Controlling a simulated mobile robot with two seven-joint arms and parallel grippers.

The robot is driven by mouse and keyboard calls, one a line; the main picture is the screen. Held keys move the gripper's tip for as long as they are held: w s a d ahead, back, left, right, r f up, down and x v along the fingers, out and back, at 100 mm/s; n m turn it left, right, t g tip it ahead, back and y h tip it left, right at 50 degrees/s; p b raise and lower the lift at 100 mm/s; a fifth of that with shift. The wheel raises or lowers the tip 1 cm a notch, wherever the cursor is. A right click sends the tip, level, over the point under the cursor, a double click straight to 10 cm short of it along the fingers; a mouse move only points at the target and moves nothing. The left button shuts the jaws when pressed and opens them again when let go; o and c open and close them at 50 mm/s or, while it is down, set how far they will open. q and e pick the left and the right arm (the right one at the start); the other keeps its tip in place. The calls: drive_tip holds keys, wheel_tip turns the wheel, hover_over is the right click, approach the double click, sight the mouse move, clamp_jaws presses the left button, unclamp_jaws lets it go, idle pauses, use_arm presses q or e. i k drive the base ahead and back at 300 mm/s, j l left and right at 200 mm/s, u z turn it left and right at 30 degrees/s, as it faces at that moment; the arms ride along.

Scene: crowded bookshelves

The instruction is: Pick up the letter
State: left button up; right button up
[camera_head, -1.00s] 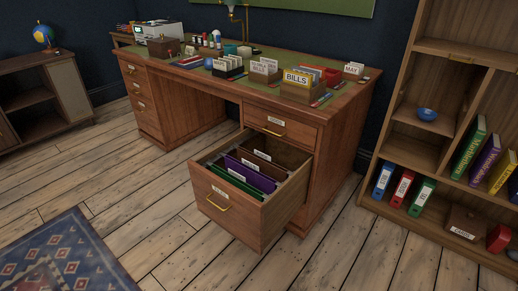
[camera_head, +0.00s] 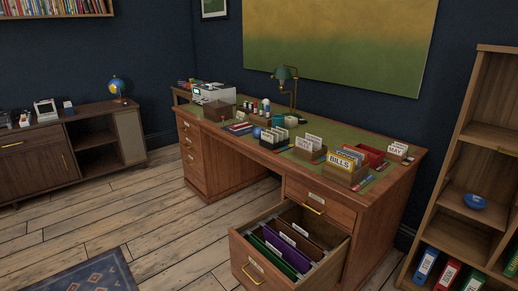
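No separate letter can be made out for certain. Small wooden boxes of upright papers stand on the green top of the wooden desk (camera_head: 262,150). One box (camera_head: 345,166) is labelled BILLS, and another (camera_head: 309,147) behind it holds white cards with lettering too small to read. A box (camera_head: 398,150) marked MAY sits at the right corner. The lower right desk drawer (camera_head: 262,270) is open and holds green, purple and brown hanging files (camera_head: 290,242). Neither of my grippers shows in the view.
The open drawer juts out over the plank floor (camera_head: 130,215). A bookshelf (camera_head: 478,150) with binders stands at the right. A low cabinet (camera_head: 60,155) with a globe (camera_head: 117,87) stands at the left. A patterned rug (camera_head: 80,279) lies at the front left. Floor between is clear.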

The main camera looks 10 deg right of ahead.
sight(302, 144)
drive_tip(key=i+l+u, duration=0.15)
drive_tip(key=l+u, duration=1.3)
drive_tip(key=l, duration=0.2)
